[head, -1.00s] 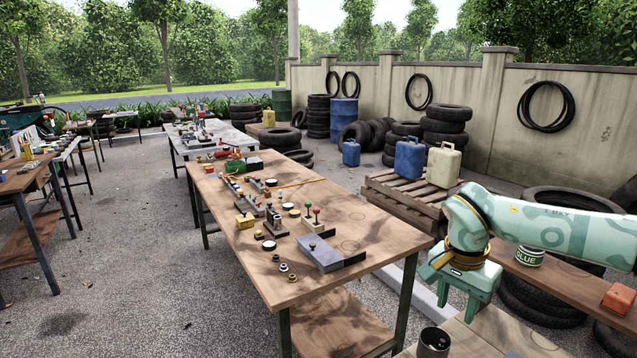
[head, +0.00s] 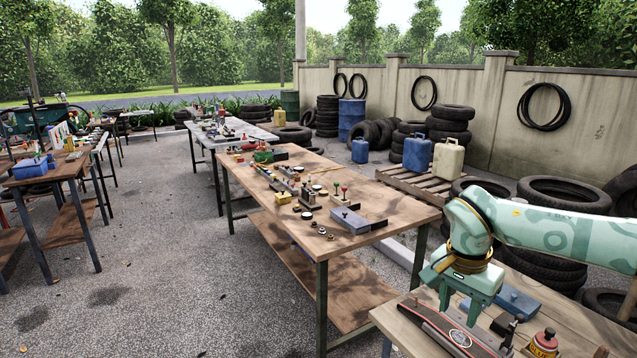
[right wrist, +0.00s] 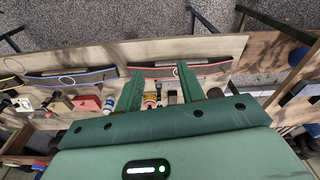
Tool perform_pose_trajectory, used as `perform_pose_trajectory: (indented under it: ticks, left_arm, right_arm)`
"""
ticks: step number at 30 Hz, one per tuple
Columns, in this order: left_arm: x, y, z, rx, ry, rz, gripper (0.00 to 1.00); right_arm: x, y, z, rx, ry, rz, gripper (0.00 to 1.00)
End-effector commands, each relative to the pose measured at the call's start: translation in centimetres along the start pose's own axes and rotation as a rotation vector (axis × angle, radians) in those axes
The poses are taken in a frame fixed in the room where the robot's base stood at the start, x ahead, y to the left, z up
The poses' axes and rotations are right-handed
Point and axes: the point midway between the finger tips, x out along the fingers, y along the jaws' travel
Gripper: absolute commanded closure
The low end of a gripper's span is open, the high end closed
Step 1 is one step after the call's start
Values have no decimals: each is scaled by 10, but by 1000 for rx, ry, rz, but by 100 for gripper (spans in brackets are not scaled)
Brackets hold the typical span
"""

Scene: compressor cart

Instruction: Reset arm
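My right arm comes in from the right edge of the head view, pale green with a yellow-brown band at the wrist. Its gripper (head: 460,308) points down above the near wooden bench (head: 405,325). In the right wrist view the two green fingers of this gripper (right wrist: 158,82) stand apart with nothing held between them. Below them lie a long dark curved board with red edging (right wrist: 205,68) and small items on the bench. My left arm and gripper are not in view.
A wooden table (head: 265,200) with small levers and parts stands in the middle. Stacked tyres (head: 565,195) and a pallet (head: 420,184) stand behind. Gravel ground at left is open.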

Motion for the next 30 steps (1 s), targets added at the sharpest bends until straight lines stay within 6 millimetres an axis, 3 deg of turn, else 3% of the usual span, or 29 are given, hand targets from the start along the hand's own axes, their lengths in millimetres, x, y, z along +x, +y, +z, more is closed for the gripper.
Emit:
perform_pose_trajectory:
  ticks: [6,11,20,23,26,28,30]
  left_arm:
    - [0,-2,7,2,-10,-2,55]
    - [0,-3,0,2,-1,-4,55]
    - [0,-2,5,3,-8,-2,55]
    - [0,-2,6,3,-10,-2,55]
    - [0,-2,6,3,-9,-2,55]
    - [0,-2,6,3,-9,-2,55]
    - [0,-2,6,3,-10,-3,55]
  right_arm:
    - [18,-16,24,52,-107,-43,61]
    - [33,-33,48,117,-220,-85,61]
    - [75,-83,131,444,-666,-175,61]
    - [94,-109,168,729,-958,-179,61]
    - [128,-131,189,1195,-1324,-113,61]
    - [169,-133,187,1615,-1563,-11,61]
    - [220,-118,178,2024,-1729,106,61]
